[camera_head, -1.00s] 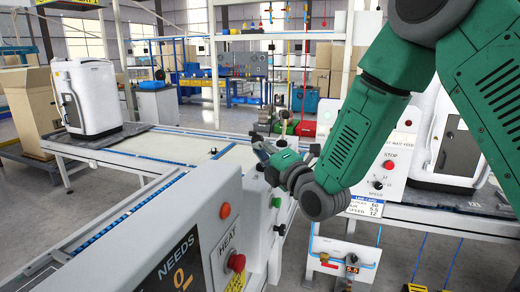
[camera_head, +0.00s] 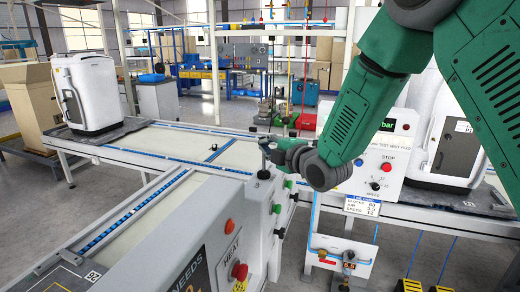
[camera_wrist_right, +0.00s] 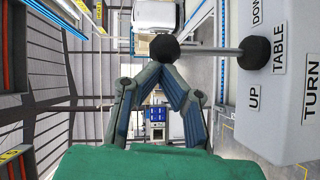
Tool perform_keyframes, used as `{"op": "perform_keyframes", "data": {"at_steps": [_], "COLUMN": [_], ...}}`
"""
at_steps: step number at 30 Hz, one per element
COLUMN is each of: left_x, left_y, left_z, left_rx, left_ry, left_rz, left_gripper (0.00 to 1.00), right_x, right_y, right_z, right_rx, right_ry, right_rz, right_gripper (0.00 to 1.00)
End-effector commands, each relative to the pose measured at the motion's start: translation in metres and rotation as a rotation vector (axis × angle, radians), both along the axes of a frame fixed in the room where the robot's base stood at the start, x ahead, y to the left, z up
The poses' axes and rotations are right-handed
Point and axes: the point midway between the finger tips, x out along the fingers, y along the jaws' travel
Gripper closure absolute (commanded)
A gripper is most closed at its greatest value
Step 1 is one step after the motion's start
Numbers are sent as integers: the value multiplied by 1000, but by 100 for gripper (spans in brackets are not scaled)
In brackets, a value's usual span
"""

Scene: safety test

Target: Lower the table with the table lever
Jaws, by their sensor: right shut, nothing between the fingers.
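The table lever (camera_wrist_right: 213,50) is a grey rod with a black ball knob (camera_wrist_right: 165,47), coming out of a black round base on a light grey box (camera_wrist_right: 275,100). The box carries the words UP, TABLE and DOWN beside the base. My right gripper (camera_wrist_right: 166,66) is shut and empty. Its fingertips meet right at the knob in the right wrist view; I cannot tell if they touch it. In the head view my right gripper (camera_head: 266,145) is small, above the far end of the grey machine housing (camera_head: 205,225). My left gripper is not in view.
The conveyor table (camera_head: 170,147) runs behind the housing, with a white appliance (camera_head: 88,92) on its left end. A control panel (camera_head: 385,165) with a STOP button stands to the right of my gripper, close to my arm.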

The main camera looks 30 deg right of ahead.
Motion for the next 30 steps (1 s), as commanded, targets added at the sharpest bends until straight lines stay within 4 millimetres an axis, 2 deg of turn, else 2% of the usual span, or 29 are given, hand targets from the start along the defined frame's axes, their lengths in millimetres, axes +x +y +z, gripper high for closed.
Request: {"op": "perform_keyframes", "data": {"at_steps": [1, 7, 18, 30], "left_x": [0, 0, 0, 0], "left_y": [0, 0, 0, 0], "left_z": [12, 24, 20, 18], "left_rx": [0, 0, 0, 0], "left_ry": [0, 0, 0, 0], "left_rz": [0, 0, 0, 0], "left_gripper": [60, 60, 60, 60], "right_x": [4, 17, 32, 38], "right_y": [-5, -20, -37, -42], "right_z": [7, 8, 3, 4], "right_rx": [30, 157, 160, 161], "right_ry": [28, 138, 144, 141], "right_rz": [-1, -1, 0, -1], "right_gripper": [100, 100, 100, 100]}}
